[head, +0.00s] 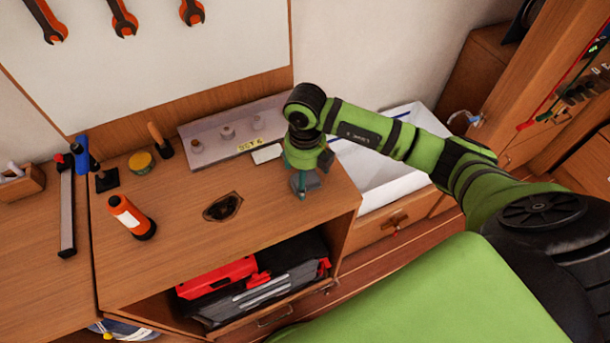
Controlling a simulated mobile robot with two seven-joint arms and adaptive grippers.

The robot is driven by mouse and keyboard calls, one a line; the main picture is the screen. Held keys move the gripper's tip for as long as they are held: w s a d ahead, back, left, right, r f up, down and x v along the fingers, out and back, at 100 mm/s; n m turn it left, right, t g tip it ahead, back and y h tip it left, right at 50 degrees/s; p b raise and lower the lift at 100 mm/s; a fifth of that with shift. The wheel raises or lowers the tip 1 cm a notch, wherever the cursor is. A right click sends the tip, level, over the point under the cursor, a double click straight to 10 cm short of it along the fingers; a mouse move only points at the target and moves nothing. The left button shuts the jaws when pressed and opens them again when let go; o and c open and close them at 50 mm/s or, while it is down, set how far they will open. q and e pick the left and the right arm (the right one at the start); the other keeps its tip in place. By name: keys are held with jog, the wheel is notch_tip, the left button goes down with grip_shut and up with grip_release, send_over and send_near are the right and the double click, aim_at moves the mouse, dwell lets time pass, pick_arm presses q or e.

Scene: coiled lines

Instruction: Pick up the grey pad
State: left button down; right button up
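A small pale grey flat block (267,153) lies on the wooden worktop, just left of my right gripper and in front of a grey board. It may be the grey pad, but I cannot tell for sure. My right gripper (303,187) points down at the right end of the worktop, its fingertips low over the wood. A small grey-teal shape shows between or beside its fingers; I cannot tell whether it is part of the gripper or a thing under it. The arm and wrist hide part of that area. My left gripper is out of view.
The grey board (212,137) with several round knobs and a yellow label stands at the back. An orange bottle (131,218), a yellow-green tin (140,162) and a dark patch (223,207) are on the worktop to the left. A white bin (369,178) is right of the worktop.

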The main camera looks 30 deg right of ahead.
aim_at(308, 179)
jog(key=shift+s, duration=0.15)
jog(key=c, duration=1.5)
jog(key=shift+r, duration=0.15)
jog(key=shift+r+b, duration=0.25)
jog(key=shift+b, duration=0.1)
jog(key=r, duration=0.1)
jog(key=r+b, duration=0.2)
jog(key=shift+s+d+r, duration=0.2)
jog(key=shift+s+r, duration=0.05)
jog(key=s+d+r+b, duration=0.1)
jog(key=s+r, duration=0.1)
jog(key=s, duration=0.1)
jog(key=s+d+r+b, duration=0.1)
jog(key=s+d+r, duration=0.1)
jog(key=s, duration=0.1)
jog(key=s+d+r+b, duration=0.1)
jog(key=s+r, duration=0.1)
jog(key=s, duration=0.2)
jog(key=shift+d+r, duration=0.2)
jog(key=shift+r, duration=0.2)
